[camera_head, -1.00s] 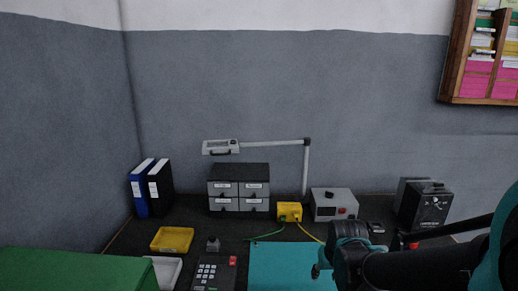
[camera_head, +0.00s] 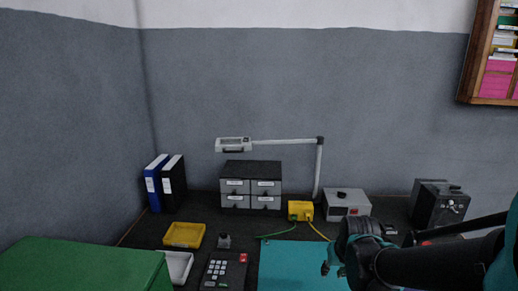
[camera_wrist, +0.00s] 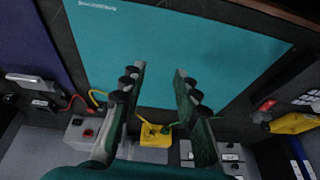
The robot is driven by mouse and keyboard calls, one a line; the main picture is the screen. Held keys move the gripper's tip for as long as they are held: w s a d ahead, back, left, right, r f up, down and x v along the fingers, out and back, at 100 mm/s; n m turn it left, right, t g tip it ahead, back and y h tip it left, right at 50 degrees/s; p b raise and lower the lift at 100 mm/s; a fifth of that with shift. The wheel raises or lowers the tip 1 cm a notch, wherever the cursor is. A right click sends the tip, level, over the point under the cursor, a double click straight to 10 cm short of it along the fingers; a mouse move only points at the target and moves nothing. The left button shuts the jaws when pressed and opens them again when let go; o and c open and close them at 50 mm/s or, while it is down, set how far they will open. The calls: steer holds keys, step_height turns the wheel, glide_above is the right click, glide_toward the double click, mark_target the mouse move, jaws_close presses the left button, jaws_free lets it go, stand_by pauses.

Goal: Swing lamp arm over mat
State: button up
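The lamp's pale grey horizontal arm (camera_head: 280,141) reaches left from the top of an upright post (camera_head: 318,168) at the back of the bench. Its rectangular head (camera_head: 233,144) hangs above the grey drawers, left of and behind the mat. The teal mat (camera_head: 290,262) lies flat at the front of the bench and fills much of the wrist view (camera_wrist: 170,45). My gripper (camera_wrist: 158,70) is open and empty, its two fingers apart over the mat. In the head view my gripper (camera_head: 332,267) is at the mat's right part, well away from the lamp, partly hidden by my arm.
Grey drawers (camera_head: 250,187), a yellow box (camera_head: 300,210) with cables and a grey box with a red button (camera_head: 347,204) stand behind the mat. A keypad (camera_head: 220,268) and yellow tray (camera_head: 183,235) are left. A dark case (camera_head: 438,204) stands right.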

steer(key=w+a+r+m+y, duration=0.1)
steer(key=w+a+r+y, duration=0.35)
steer(key=w+a, duration=0.3)
steer(key=w+a+r+m+y, duration=0.25)
steer(key=w+a+r, duration=0.35)
steer(key=w, duration=0.3)
steer(key=m+t+y, duration=0.2)
steer(key=m+y, duration=0.1)
steer(key=y, duration=0.5)
glide_toward(237, 152)
steer(key=x, duration=1.1)
steer(key=shift+a, duration=0.1)
jaws_close()
